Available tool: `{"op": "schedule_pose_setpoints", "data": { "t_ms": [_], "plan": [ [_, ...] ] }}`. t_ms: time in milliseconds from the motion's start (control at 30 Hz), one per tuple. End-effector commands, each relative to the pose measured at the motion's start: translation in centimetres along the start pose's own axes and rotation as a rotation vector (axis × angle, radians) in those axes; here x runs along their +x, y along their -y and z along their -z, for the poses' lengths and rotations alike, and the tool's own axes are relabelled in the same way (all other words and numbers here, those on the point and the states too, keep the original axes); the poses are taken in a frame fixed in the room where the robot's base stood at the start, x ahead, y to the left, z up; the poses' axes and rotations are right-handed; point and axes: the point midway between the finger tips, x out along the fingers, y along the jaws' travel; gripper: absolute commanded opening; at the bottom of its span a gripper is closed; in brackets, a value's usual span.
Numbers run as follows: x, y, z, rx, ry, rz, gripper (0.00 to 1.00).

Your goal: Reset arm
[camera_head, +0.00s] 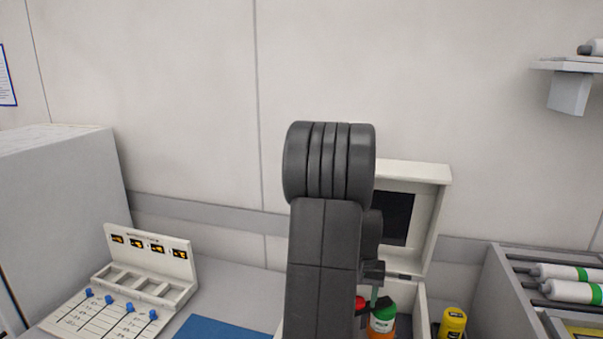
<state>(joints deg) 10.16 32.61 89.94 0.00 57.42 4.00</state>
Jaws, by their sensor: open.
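My dark grey arm rises through the middle of the camera_head view, with its thick rounded joint at the top. My gripper (374,290) shows only in part, just right of the arm and low in the view, and it is open. The arm hides much of it. It is in front of or above an open white case, near a bottle with a green top and orange lower part (382,320). I cannot tell whether it touches the bottle. No held object shows.
The open white case (432,215) has a dark screen in its lid. A yellow container (453,323) stands right of it. A rack (497,290) with white rolls is at far right. A labelled white tray (180,293), blue mat (215,328) and grey cabinet (60,200) are left. A wall shelf (570,66) is upper right.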

Motion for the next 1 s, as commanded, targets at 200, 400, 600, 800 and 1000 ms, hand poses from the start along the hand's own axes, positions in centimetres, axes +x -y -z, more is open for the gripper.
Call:
{"op": "schedule_pose_setpoints", "data": {
  "t_ms": [200,400,600,800,1000],
  "plan": [
    [0.0,0.0,0.0,-0.120,0.000,0.000,0.56],
    [0.0,0.0,0.0,-0.161,0.001,0.000,0.56],
    [0.0,0.0,0.0,-0.164,0.001,0.000,0.56],
    [-0.1,0.0,-0.1,-0.160,-0.001,0.002,0.56],
    [-0.7,0.0,-1.0,-0.134,-0.012,0.015,0.56]
  ]
}}
